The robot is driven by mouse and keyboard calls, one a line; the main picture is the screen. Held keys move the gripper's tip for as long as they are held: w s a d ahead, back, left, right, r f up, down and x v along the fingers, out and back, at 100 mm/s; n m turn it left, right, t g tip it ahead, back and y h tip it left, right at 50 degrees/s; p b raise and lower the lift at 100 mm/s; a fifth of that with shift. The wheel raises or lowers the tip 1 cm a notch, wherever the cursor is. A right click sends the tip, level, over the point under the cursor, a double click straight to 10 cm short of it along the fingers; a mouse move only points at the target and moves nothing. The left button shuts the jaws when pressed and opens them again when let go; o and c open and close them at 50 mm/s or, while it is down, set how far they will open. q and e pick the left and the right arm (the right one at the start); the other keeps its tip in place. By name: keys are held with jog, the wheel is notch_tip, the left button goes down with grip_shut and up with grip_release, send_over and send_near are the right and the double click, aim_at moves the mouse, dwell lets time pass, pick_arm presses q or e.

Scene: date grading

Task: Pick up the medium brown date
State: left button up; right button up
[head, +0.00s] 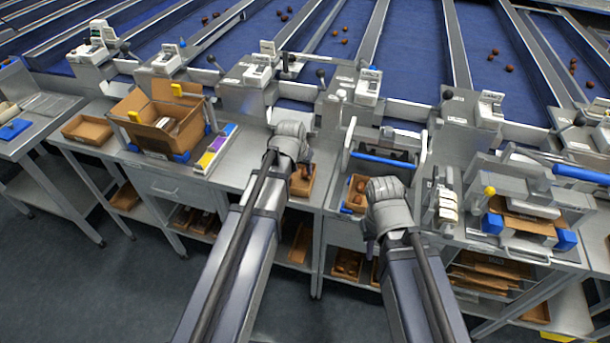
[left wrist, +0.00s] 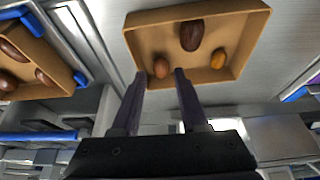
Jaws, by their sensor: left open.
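The medium brown date (left wrist: 161,67) lies near the open edge of a shallow tan tray (left wrist: 140,17) in the left wrist view. A larger dark date (left wrist: 191,35) and a smaller orange-brown date (left wrist: 218,58) lie in the same tray. My left gripper (left wrist: 160,73) is open, with its fingertips at the tray's near edge, one on each side of the medium brown date in the picture. Contact cannot be told. In the head view my left gripper (head: 304,170) is over the tray (head: 303,192), hiding most of it. My right gripper (head: 370,240) hangs lower right; its fingers are mostly hidden.
A second tan tray (left wrist: 68,68) with several dates stands beside, at the left of the left wrist view. The head view shows a cardboard box (head: 150,130) on the bench at left, a blue handle (head: 385,160), and blue conveyor lanes (head: 415,60) behind.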

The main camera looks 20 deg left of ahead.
aim_at(304, 175)
pick_arm(q)
jog(key=b+x, duration=0.4)
jog(key=x, duration=0.1)
jog(key=shift+a, duration=0.1)
jog(key=c, duration=0.4)
